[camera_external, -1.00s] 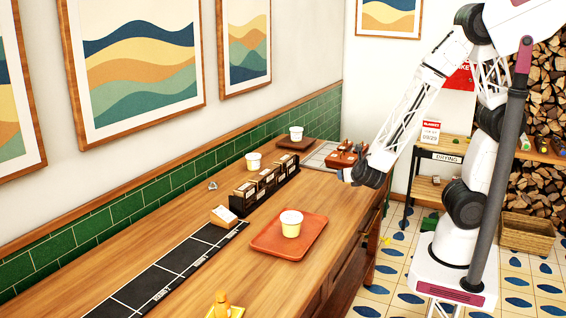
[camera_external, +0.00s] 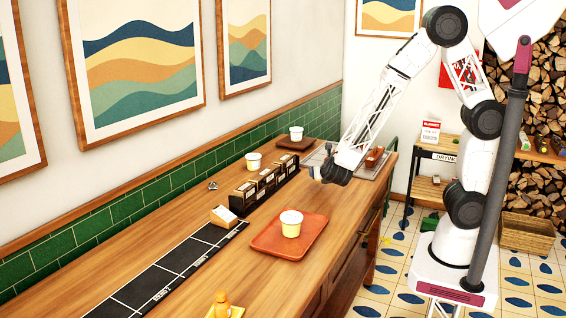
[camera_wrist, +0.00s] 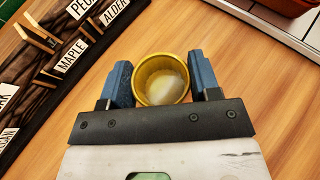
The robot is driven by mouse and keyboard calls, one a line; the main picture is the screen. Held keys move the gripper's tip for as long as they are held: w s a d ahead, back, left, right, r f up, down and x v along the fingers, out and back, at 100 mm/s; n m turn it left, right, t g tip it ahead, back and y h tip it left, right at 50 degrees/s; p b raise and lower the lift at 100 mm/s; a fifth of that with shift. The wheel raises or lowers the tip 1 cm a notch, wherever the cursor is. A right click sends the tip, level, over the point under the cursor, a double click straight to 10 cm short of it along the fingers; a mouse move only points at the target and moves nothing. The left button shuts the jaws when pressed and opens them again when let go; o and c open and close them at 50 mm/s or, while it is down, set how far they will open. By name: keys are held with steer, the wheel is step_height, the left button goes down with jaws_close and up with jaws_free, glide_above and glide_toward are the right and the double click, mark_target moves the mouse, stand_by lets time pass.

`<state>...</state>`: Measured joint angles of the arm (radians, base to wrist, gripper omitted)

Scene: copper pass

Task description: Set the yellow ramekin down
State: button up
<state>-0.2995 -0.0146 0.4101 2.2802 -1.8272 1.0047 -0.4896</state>
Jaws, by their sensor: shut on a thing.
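The yellow ramekin (camera_wrist: 162,80) is round with pale contents, seen from above in the wrist view. My gripper (camera_wrist: 162,82) is shut on it, with one blue finger on each side of its wall. In the external view my gripper (camera_external: 314,172) is over the wooden counter (camera_external: 190,262), to the right of the dark labelled rack. The ramekin is hard to make out there. I cannot tell whether its base touches the counter.
The dark rack (camera_external: 264,187) with wood-name labels, also in the wrist view (camera_wrist: 52,62), is close on the left. A terracotta tray (camera_external: 268,240) bears a pale cup (camera_external: 291,223). Another pale cup (camera_external: 253,161) stands behind the rack. Bare counter surrounds the ramekin.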

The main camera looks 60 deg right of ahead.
steer(key=shift+w, duration=0.1)
stand_by(0.3)
steer(key=shift+f, duration=1.75)
steer(key=shift+f, duration=0.1)
steer(key=o, duration=0.9)
steer(key=shift+v, duration=6.05)
steer(key=shift+d, duration=0.1)
